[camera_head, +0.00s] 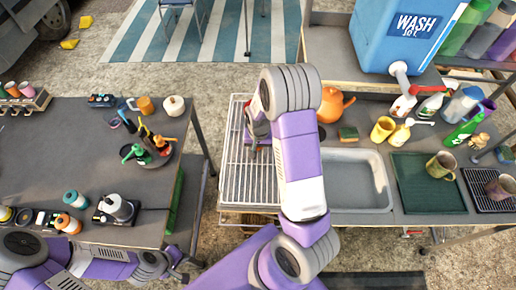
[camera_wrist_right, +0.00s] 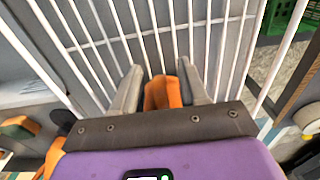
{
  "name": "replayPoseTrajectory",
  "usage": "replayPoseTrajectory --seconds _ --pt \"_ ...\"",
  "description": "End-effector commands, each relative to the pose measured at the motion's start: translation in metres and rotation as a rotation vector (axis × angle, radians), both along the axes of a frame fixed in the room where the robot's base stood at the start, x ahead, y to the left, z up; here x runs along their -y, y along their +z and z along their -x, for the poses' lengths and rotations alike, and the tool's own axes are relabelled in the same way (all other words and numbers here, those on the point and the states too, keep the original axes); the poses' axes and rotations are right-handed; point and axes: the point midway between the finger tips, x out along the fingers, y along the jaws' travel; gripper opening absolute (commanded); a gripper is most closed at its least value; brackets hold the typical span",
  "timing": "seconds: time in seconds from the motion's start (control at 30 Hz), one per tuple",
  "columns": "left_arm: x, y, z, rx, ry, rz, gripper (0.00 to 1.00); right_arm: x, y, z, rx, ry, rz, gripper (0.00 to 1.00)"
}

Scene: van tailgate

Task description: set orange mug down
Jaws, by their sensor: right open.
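In the right wrist view an orange mug (camera_wrist_right: 162,93) sits between the spread fingers of my right gripper (camera_wrist_right: 158,70), over the white wire rack (camera_wrist_right: 210,30). The jaws are open; I cannot tell whether a finger still touches the mug.
Right of the rack are an orange kettle (camera_head: 335,104), a sponge (camera_head: 348,134), a yellow mug (camera_head: 382,129) and the sink basin (camera_head: 355,185). A green mat (camera_head: 410,197) holds another mug. The dark table (camera_head: 60,150) at left carries several items. The rack's front part is bare.

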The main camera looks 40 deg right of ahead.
Motion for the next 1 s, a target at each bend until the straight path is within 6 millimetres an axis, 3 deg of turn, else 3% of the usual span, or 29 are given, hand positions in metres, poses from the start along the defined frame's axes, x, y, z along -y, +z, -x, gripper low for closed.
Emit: replayPoseTrajectory --seconds 0.23,0.5,0.7,1.0 --pt "0.000 0.005 0.000 0.000 0.000 0.000 0.00 0.000 0.018 -0.001 0.006 0.000 0.001 0.43" --pt "0.000 0.014 0.000 0.000 0.000 0.000 0.00 -0.001 0.077 0.001 0.007 0.001 -0.001 0.43" --pt "0.000 0.019 0.000 0.000 0.000 0.000 0.00 -0.001 0.110 0.002 0.003 0.001 -0.001 0.43" --pt "0.000 0.020 0.000 0.000 0.000 0.000 0.00 -0.001 0.124 0.004 -0.002 0.000 -0.001 0.43"
